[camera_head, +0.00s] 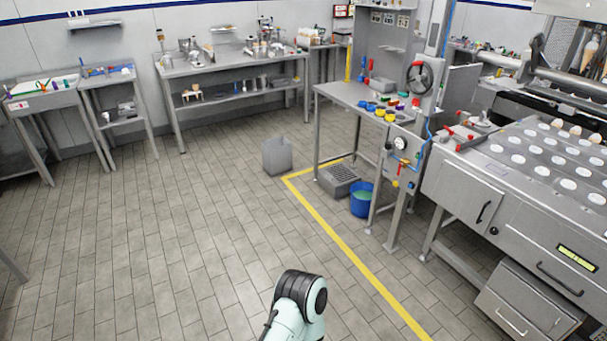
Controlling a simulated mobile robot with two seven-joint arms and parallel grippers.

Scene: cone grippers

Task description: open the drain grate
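What looks like the drain grate (342,174) is a grey slotted piece at floor level under the steel table with the handwheel, just inside the yellow floor line. It is small in the view, and I cannot tell whether it lies fully seated. Part of one of my arms, pale green with a dark rounded end, shows at the bottom centre, far from the grate. Neither gripper shows in the head view.
A blue bucket (362,200) stands right beside the grate. A grey bin (277,156) stands to its left on open floor. The steel table (346,97) overhangs the grate, with legs around it. A large steel machine (466,185) stands at right. Tiled floor at left is clear.

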